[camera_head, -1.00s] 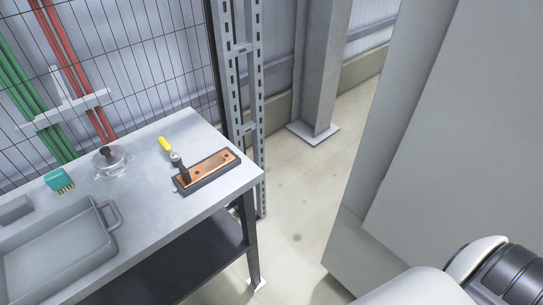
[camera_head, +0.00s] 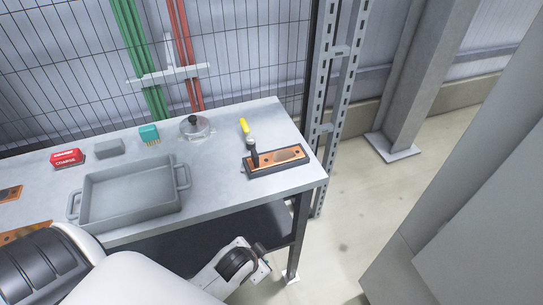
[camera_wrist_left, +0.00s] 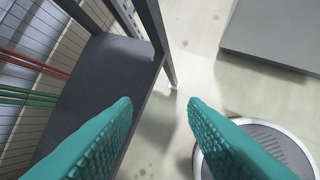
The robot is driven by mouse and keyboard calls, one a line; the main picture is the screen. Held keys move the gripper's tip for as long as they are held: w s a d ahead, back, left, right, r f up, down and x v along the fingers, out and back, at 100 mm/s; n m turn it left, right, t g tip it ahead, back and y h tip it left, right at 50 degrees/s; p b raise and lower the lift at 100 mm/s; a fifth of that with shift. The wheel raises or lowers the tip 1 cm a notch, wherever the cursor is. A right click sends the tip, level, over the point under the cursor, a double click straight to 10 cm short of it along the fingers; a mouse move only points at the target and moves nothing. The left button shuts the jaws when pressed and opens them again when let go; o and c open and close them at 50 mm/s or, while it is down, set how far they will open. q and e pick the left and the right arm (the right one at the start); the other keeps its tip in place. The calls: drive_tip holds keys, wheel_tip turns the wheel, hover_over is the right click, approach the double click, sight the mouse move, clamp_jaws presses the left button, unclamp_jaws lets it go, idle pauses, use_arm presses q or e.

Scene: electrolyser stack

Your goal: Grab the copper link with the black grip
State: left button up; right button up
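A copper link (camera_head: 283,157) lies in a dark shallow holder (camera_head: 262,174) near the right end of the grey table. A black upright grip (camera_head: 253,158) with a grey round top stands at its left end. My left gripper (camera_wrist_left: 158,105) has two teal ribbed fingers spread apart with nothing between them. It is low beside the table's front right side, below the tabletop, well away from the link. In the head view my left arm comes in along the bottom and its fingers are not clearly seen. My right gripper is in neither current view.
On the table (camera_head: 222,180) are a grey tray (camera_head: 176,207), a yellow-handled tool (camera_head: 244,127), a lidded glass dish (camera_head: 195,127), a teal brush (camera_head: 149,134), a grey block (camera_head: 109,148) and a red box (camera_head: 67,158). More copper pieces (camera_head: 10,193) lie at left.

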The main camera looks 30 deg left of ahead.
use_arm(q)
drive_tip(key=w+d+r+m+t+h, duration=0.1)
drive_tip(key=w+r+m+t, duration=0.6)
drive_tip(key=r, duration=0.6)
drive_tip(key=w+d+r+m+t+h, duration=0.15)
drive_tip(key=w+r+m+t, duration=0.3)
drive_tip(key=w+r, duration=0.7)
drive_tip(key=s+d+r+m+g+h, duration=0.1)
drive_tip(key=d+r+m+g+h, duration=0.2)
drive_tip(key=d+r+m+h, duration=0.7)
drive_tip(key=d+r+m+g+h, duration=0.25)
drive_tip(key=m+h, duration=0.35)
drive_tip(key=m, duration=1.1)
drive_tip(key=m+g+y, duration=1.2)
drive_tip(key=m+y, duration=0.6)
drive_tip(key=m, duration=0.2)
hover_over(254, 153)
wheel_tip(254, 153, down, 8)
drive_tip(key=shift+n, duration=0.25)
wheel_tip(254, 153, down, 6)
drive_tip(key=p, duration=0.3)
drive_tip(key=shift+s+r, duration=0.1)
drive_tip(key=shift+s, duration=0.05)
drive_tip(key=shift+d+f+p, duration=0.1)
drive_tip(key=shift+f+p, duration=0.4)
drive_tip(key=shift+f, duration=0.05)
drive_tip(key=f+p, duration=0.2)
drive_tip(key=f, duration=0.1)
drive_tip(key=shift+w+f, duration=0.2)
drive_tip(key=shift+f, duration=0.6)
